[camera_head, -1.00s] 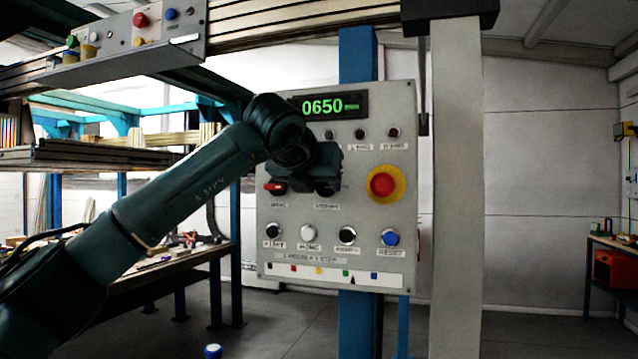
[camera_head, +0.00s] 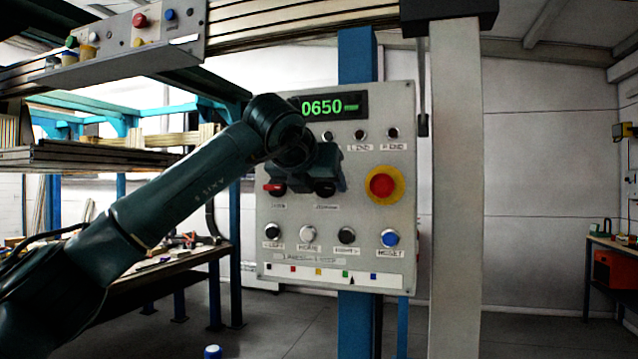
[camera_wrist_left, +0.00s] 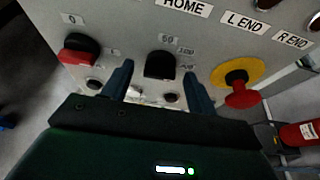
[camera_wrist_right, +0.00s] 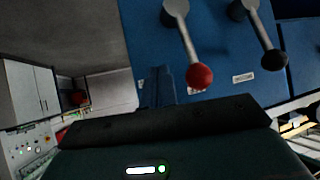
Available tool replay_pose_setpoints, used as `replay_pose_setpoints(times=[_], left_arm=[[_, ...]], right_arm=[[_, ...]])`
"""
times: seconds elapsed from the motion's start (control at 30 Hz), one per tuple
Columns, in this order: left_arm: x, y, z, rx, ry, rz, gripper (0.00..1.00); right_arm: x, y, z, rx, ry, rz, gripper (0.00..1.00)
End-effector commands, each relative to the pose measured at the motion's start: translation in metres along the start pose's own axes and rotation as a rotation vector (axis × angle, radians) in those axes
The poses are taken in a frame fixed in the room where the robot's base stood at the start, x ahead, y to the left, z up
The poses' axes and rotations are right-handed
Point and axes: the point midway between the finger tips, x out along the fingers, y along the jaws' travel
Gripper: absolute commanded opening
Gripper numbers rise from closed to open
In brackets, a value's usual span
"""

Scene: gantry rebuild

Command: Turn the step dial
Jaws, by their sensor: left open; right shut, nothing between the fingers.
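The step dial is a black knob (camera_wrist_left: 160,66) on the grey control panel (camera_head: 345,215), with small number labels such as 50 and 100 around it in the left wrist view. In the head view the dial (camera_head: 325,188) is partly hidden by my left gripper (camera_head: 322,172). My left gripper is open, and in the left wrist view (camera_wrist_left: 159,85) one finger shows on each side of the dial. I cannot tell whether they touch it. My right gripper (camera_wrist_right: 160,88) is shut and empty, in front of a blue surface, and is out of the head view.
A red-handled selector (camera_head: 275,187) is left of the dial, and a red stop button on yellow (camera_head: 383,185) is right of it. A row of push buttons (camera_head: 308,233) lies below. The green display (camera_head: 330,106) reads 0650. Red-knobbed lever (camera_wrist_right: 199,76) stands near my right gripper.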

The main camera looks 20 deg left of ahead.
Motion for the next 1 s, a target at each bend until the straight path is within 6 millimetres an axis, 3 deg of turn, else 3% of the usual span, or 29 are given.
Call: replay_pose_setpoints(times=[0.17, 0.6, 0.8, 1.0], left_arm=[[-0.021, 0.0, -0.002, 0.0, -0.004, -0.001, 0.58], [-0.112, 0.0, -0.001, 0.0, -0.004, -0.001, 0.58], [-0.129, 0.0, 0.0, 0.001, -0.002, 0.0, 0.58], [-0.131, 0.0, 0.0, 0.0, -0.001, 0.0, 0.58]], right_arm=[[0.006, -0.001, 0.007, 0.002, 0.006, -0.003, 0.0], [0.011, -0.013, 0.009, -0.018, 0.051, -0.041, 0.0], [0.01, -0.014, 0.005, -0.019, 0.064, -0.043, 0.0], [0.009, -0.014, 0.002, -0.019, 0.07, -0.044, 0.0]])
